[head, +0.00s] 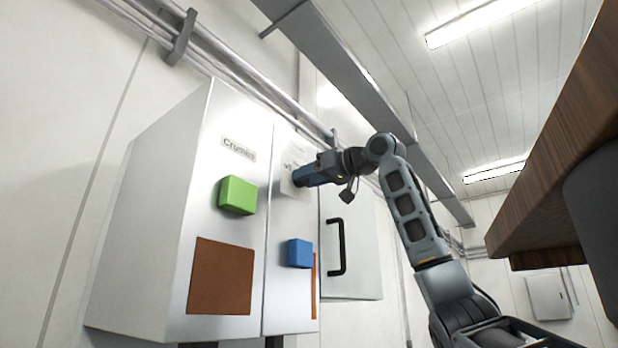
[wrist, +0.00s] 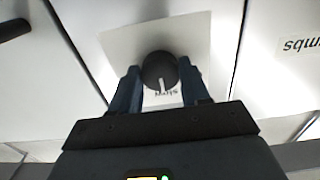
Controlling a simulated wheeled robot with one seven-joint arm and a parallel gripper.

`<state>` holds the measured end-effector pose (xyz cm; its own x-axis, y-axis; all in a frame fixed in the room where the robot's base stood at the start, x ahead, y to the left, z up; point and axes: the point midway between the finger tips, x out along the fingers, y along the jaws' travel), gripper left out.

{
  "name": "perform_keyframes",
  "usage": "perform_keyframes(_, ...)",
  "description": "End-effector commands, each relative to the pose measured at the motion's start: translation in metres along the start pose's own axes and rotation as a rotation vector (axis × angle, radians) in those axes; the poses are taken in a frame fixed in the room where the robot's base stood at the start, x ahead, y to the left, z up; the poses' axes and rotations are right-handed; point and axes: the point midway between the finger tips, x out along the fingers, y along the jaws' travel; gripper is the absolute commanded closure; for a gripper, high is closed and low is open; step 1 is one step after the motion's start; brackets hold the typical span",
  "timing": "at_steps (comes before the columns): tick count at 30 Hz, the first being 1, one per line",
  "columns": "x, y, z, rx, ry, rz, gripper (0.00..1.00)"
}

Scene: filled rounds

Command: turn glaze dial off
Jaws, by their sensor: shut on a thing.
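A round black dial (wrist: 160,70) with a white pointer mark sits on a pale square plate (wrist: 190,32) in the wrist view. The pointer runs toward the bottom of that picture, near small upside-down lettering that I cannot read surely. My gripper (wrist: 160,84) is shut on the dial, with one dark blue finger on each side. In the head view my gripper (head: 299,178) reaches the plate (head: 289,166) on the cabinet front and hides the dial. I see no readable "glaze" label.
The grey-white cabinet (head: 150,215) bears a green block (head: 238,195), a blue block (head: 299,253) and a brown panel (head: 220,276). A wooden edge (head: 560,150) overhangs at far right.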

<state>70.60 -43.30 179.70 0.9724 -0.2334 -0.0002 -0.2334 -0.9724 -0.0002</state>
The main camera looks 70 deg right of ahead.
Motion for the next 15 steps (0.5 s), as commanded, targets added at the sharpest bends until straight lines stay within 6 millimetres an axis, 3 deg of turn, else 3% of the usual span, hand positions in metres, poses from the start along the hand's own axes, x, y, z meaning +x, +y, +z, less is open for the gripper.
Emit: perform_keyframes(15,-0.0002,0.0007,0.0001,-0.124,0.000,0.000,0.85)
